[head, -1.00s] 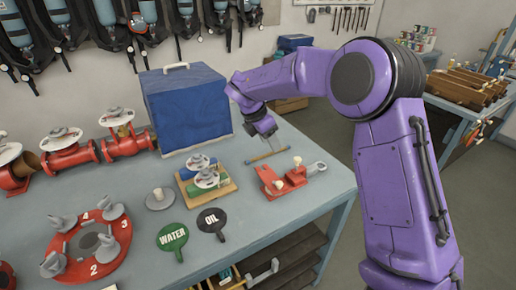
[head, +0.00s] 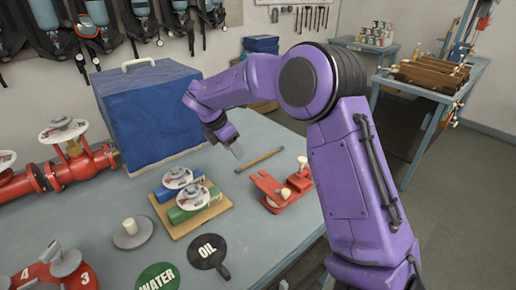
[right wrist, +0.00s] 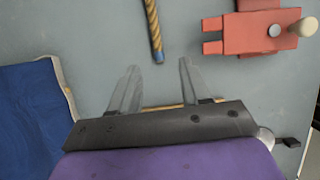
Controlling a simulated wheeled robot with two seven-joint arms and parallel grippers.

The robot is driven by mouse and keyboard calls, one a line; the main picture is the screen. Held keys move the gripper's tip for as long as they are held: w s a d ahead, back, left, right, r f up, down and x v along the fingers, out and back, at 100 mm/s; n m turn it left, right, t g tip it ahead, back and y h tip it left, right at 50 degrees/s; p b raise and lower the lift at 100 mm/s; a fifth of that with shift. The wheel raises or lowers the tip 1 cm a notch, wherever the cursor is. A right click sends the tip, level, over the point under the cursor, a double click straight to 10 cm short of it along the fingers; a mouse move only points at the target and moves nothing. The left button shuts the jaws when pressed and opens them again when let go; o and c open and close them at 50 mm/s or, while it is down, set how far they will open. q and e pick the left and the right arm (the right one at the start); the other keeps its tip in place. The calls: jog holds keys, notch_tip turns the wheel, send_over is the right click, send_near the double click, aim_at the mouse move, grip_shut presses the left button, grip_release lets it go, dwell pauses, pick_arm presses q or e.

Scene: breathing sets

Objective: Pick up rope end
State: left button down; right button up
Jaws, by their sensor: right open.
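A short tan rope (head: 259,160) with blue ends lies on the blue-grey table, between the blue box and the red clamp-like device. In the right wrist view the twisted rope (right wrist: 153,25) comes down from the top edge, and its blue-banded end (right wrist: 158,56) lies just ahead of the fingers, between their lines. My right gripper (head: 237,152) is just left of the rope in the head view. In the right wrist view the gripper (right wrist: 158,77) has its fingers apart with nothing held. My left gripper is not in view.
A red device (head: 280,190) with pale knobs sits right of the rope. A blue covered box (head: 150,115) stands behind left. A wooden board (head: 205,217) with valve cylinders and the black OIL paddle (head: 207,251) are nearer. Bare table surrounds the rope.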

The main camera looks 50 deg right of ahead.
aim_at(243, 166)
jog(key=b+x, duration=0.1)
jog(key=x, duration=0.5)
jog(key=b+x, duration=0.1)
jog(key=x, duration=0.2)
jog(key=shift+w+f+b, duration=0.2)
jog(key=shift+w+b, duration=0.1)
jog(key=shift+s+r, duration=0.1)
grip_shut()
